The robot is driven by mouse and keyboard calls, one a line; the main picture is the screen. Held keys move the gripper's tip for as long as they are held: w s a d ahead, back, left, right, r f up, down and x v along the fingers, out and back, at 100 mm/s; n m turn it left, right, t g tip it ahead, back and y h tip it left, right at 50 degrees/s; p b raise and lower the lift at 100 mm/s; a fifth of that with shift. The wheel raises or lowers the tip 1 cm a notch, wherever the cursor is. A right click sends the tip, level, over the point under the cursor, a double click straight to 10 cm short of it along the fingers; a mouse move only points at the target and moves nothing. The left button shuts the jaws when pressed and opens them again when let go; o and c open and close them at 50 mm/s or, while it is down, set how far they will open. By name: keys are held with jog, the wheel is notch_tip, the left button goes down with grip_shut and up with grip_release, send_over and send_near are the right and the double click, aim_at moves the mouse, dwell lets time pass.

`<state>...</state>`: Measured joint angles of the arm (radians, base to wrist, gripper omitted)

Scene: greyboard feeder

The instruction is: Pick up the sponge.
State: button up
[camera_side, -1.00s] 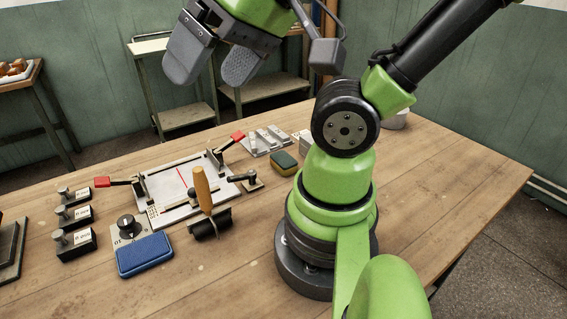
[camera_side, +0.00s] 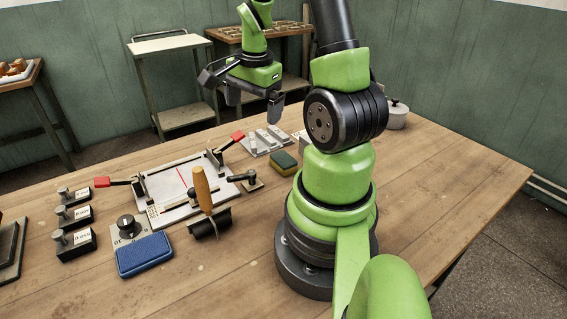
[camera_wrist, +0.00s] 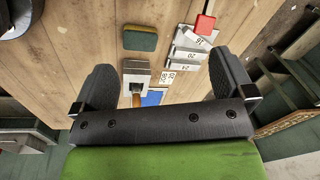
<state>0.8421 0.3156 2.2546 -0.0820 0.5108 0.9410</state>
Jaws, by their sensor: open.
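The sponge (camera_side: 284,162), dark green on top with a yellow lower layer, lies flat on the wooden table just left of my arm's base. It also shows in the wrist view (camera_wrist: 140,38), ahead of the fingers and left of centre. The sponge is apart from both fingers.
Several numbered metal blocks (camera_side: 267,139) lie just beyond the sponge. A clamping plate with red handles (camera_side: 166,202), a brayer with a wooden handle (camera_side: 202,188), a blue pad (camera_side: 144,254) and a dial box (camera_side: 127,229) are further left.

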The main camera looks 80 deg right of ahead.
jog(key=s+d+f+m+g+y, duration=0.1)
jog(key=s+d+f+m, duration=0.3)
jog(key=f, duration=0.2)
send_over(279, 160)
jog(key=shift+m, duration=0.3)
jog(key=f, duration=0.4)
jog(key=shift+s+f, duration=0.1)
jog(key=shift+s, duration=0.1)
jog(key=shift+w+f, duration=0.2)
jog(key=shift+f, duration=2.85)
jog(key=c, duration=1)
jog(key=shift+r, duration=0.15)
notch_tip(279, 160, up, 10)
jog(key=shift+f, duration=0.1)
